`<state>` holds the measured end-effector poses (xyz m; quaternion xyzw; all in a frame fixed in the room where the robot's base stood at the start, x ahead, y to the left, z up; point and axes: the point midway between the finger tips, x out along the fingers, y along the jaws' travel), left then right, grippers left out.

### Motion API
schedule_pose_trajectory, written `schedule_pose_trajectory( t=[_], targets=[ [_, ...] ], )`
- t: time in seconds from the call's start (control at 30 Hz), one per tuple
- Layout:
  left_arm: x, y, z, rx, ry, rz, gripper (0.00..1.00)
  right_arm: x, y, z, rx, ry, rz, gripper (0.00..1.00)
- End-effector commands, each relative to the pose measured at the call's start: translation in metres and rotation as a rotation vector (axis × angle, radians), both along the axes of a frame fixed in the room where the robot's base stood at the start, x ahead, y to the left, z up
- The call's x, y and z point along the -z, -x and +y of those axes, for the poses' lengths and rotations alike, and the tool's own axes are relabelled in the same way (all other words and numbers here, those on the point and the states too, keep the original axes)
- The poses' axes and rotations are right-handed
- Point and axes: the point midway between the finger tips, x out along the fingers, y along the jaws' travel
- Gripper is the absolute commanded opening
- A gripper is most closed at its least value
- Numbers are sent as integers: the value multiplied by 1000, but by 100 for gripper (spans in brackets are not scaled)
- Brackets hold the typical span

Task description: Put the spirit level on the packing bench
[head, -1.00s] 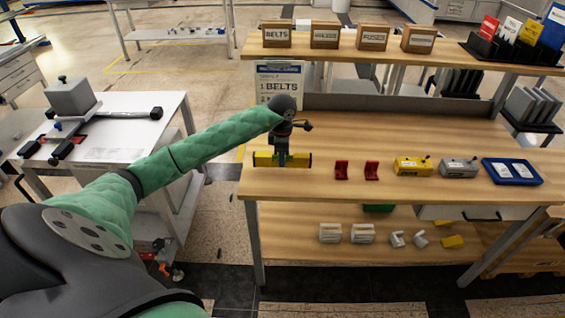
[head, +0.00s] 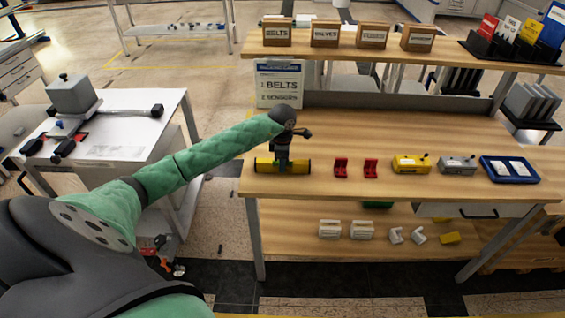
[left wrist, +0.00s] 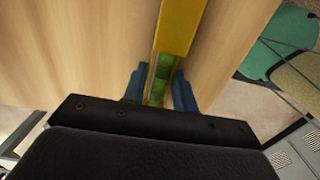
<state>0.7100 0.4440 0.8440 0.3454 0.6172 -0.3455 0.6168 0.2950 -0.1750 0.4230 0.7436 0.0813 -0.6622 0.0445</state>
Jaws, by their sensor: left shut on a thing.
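The yellow spirit level (head: 265,165) is at the left end of the wooden packing bench (head: 330,190), lying level and roughly parallel to the front edge. My left gripper (head: 282,158) points down and is shut on its middle. In the left wrist view the yellow bar (left wrist: 181,28) with a green vial sits between the blue fingers of the gripper (left wrist: 160,92), with wood below it. The level is at or just above the bench top; I cannot tell whether it touches. My right gripper is not in view.
Two red brackets (head: 356,168), a yellow box (head: 411,164), a grey box (head: 458,165) and a blue tray (head: 510,170) stand in a row to the right. A sign (head: 279,84) hangs behind my gripper. The bench top behind the row is clear.

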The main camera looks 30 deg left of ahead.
Motion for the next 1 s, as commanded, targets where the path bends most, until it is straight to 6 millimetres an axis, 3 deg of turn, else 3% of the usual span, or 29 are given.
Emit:
schedule_pose_trajectory(
  t=[0.27,0.3,0.4,0.87,1.0],
  targets=[
    [1,0,0,0,-1,-1,0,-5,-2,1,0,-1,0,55],
    [2,0,0,0,0,0,30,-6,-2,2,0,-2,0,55],
    [1,0,0,0,0,0,50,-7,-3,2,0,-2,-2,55],
    [-1,0,0,0,0,0,50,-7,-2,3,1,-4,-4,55],
    [-5,-1,0,1,0,-2,50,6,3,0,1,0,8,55]
  ],
)
